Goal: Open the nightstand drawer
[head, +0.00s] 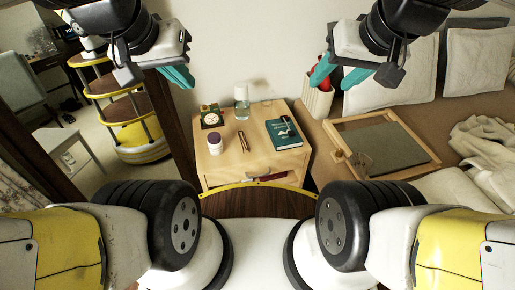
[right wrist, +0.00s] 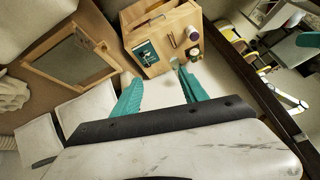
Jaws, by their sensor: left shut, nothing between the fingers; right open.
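The light wooden nightstand (head: 255,158) stands in the middle of the head view, and its top shows in the right wrist view (right wrist: 178,58). Its drawer front (head: 225,179) faces me at the lower edge, partly hidden by my own body. A dark and reddish strip (head: 268,178) shows there; I cannot tell whether it is a handle or something in a gap. My left gripper (head: 179,77) is shut and empty, in the air left of the nightstand. My right gripper (head: 338,76) is open and empty, raised to the right of it; its fingers (right wrist: 160,92) show apart in the right wrist view.
On the nightstand are a teal book (head: 284,133), a glass carafe (head: 242,103), a purple-lidded jar (head: 215,143) and a small clock (head: 211,117). A bed with a wooden tray (head: 427,157) is at the right. A dark wooden post (head: 172,125) stands close at the left.

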